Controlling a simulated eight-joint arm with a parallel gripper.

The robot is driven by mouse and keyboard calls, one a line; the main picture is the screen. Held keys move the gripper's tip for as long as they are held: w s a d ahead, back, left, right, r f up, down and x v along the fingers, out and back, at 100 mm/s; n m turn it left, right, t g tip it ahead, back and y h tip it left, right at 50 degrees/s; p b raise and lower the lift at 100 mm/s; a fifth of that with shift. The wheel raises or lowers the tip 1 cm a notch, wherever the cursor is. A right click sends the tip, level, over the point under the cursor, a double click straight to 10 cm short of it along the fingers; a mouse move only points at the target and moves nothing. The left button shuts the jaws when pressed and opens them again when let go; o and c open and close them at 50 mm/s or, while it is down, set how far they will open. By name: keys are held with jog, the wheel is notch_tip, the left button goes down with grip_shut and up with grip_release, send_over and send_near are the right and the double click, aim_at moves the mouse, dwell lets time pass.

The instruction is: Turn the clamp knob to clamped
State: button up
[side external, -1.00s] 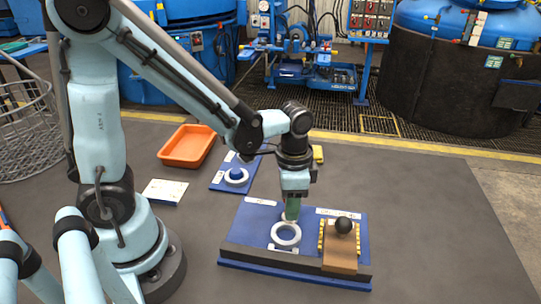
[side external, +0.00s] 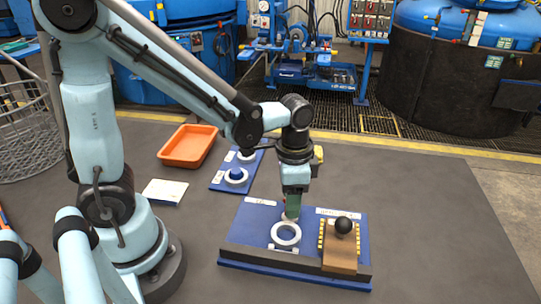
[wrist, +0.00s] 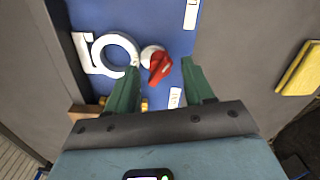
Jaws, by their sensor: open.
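The clamp knob (wrist: 160,66) is red on a round white base, on a blue fixture board (side external: 252,222). Its red pointer sits slanted in the wrist view. My gripper (wrist: 160,74) is open, with its green fingers on either side of the knob and a gap visible on both sides. In the side view my gripper (side external: 291,210) hangs low over the board and largely hides the knob. A white ring clamp (side external: 273,236) stands beside the knob, and it also shows in the wrist view (wrist: 98,50). White labels lie on the board, too small to read.
A brown block with a black ball (side external: 343,226) is at the board's right end. A dark rail (side external: 250,256) runs along its front. A smaller blue board (side external: 218,181), an orange tray (side external: 187,146) and a yellow block (wrist: 299,68) are nearby. The right tabletop is clear.

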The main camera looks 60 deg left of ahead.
notch_tip(320, 180, up, 11)
dwell(0.6)
jog(key=shift+f, duration=0.1)
jog(key=a+n+t, duration=0.1)
jog(key=n+t, duration=0.1)
jog(key=s+a+f+n+t, duration=0.1)
jog(key=a+n+t, duration=0.1)
jog(key=s+a+n+t, duration=0.1)
jog(key=n+t, duration=0.1)
jog(key=t, duration=0.1)
jog(key=shift+a+f, duration=0.25)
jog(key=shift+f, duration=0.05)
dwell(0.9)
